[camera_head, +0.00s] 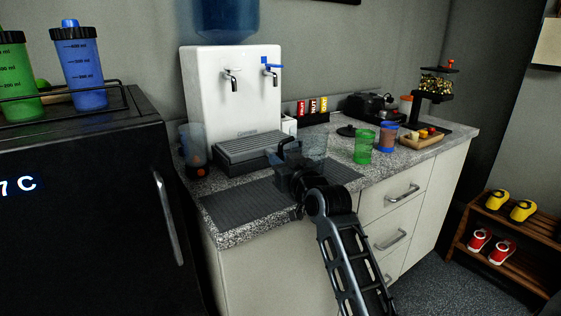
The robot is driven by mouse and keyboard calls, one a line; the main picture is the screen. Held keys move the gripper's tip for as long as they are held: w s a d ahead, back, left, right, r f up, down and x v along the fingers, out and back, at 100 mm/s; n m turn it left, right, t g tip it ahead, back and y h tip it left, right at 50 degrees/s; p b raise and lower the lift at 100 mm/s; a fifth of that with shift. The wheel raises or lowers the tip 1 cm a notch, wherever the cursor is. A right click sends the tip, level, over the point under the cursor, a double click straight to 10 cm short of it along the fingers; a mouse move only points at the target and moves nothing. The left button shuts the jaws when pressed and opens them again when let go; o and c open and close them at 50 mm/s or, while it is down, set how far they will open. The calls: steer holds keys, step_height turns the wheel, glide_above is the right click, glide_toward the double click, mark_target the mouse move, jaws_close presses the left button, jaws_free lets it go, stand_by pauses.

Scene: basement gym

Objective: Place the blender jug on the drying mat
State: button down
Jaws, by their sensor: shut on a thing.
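A clear, faintly bluish blender jug (314,147) is at my gripper (288,165) over the counter. My gripper is shut on the jug, but the arm and the dark gripper body hide the exact hold and the jug's lower part. The dark ribbed drying mat (240,208) lies flat along the counter's front edge, in front of the water dispenser. The jug and gripper are above or just behind the mat's middle. I cannot tell whether the jug touches the mat or counter.
The white water dispenser (213,93) and its drip tray (240,147) stand behind the mat. A clear container on a dark base (193,150) is at left. Green (363,148) and blue (388,138) cups stand right. The mat's left part is clear.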

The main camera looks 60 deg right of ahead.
steer(key=shift+f, duration=0.15)
steer(key=c, duration=1.1)
jaws_free()
steer(key=shift+o, duration=0.2)
steer(key=shift+r, duration=0.3)
steer(key=v, duration=1.2)
steer(key=shift+b, duration=0.35)
steer(key=shift+f, duration=0.15)
